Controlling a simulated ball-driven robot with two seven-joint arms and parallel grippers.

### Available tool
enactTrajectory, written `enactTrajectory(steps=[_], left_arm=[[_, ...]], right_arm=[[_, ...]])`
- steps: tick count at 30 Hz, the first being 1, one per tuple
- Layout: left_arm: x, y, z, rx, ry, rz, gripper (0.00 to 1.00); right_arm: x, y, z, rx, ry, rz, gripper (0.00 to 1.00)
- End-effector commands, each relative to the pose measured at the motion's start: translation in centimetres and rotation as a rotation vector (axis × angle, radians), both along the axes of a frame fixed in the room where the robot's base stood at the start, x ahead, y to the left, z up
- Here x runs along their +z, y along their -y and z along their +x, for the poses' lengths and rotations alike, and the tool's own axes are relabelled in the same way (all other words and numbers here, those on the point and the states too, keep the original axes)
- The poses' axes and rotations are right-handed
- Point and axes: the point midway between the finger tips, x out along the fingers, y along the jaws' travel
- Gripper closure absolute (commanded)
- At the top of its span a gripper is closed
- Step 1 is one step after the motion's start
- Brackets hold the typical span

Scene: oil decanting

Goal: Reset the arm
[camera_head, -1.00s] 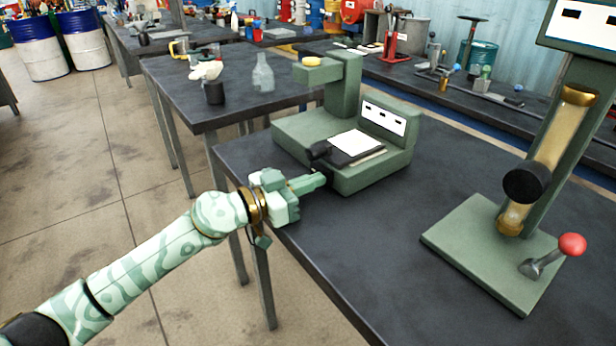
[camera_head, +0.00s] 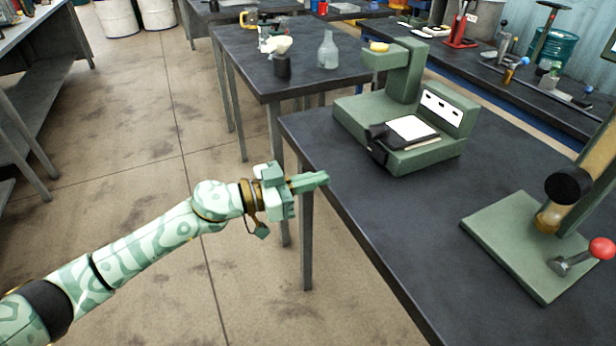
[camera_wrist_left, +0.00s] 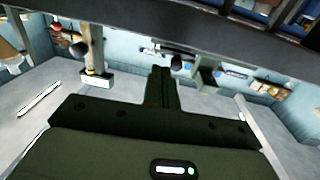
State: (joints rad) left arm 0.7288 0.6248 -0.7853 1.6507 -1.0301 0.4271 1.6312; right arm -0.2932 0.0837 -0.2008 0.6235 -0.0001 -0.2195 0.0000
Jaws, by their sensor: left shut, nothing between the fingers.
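My left gripper (camera_head: 314,181) is shut and empty, its fingers together and pointing right. In the head view it is just off the near left edge of the dark table, with bare floor seen around my arm. The shut fingers also show in the left wrist view (camera_wrist_left: 162,88), pointing away over a blurred room. My left arm reaches in from the lower left, nearly straight. My right gripper is not in view.
A green press-like machine (camera_head: 352,108) with a white pad stands on the dark table (camera_head: 370,205). A green stand with a red-knobbed lever (camera_head: 600,248) is at right. Floor at left is free.

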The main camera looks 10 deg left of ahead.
Motion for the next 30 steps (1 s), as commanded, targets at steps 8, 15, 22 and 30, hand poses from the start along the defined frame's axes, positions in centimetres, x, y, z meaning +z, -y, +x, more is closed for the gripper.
enactTrajectory(steps=[8,15,22,30], left_arm=[[0.0,-0.7,-0.7,0.000,0.000,0.000,1.00],[0.0,-0.7,-0.7,0.000,0.000,0.000,1.00],[0.0,-0.8,-0.5,0.011,0.077,0.045,1.00],[-8.5,-12.4,7.4,0.489,0.293,0.432,1.00]], right_arm=[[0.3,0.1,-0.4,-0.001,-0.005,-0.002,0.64],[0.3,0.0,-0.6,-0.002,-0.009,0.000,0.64],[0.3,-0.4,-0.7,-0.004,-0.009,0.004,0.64],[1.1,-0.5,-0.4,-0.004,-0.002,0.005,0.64]])
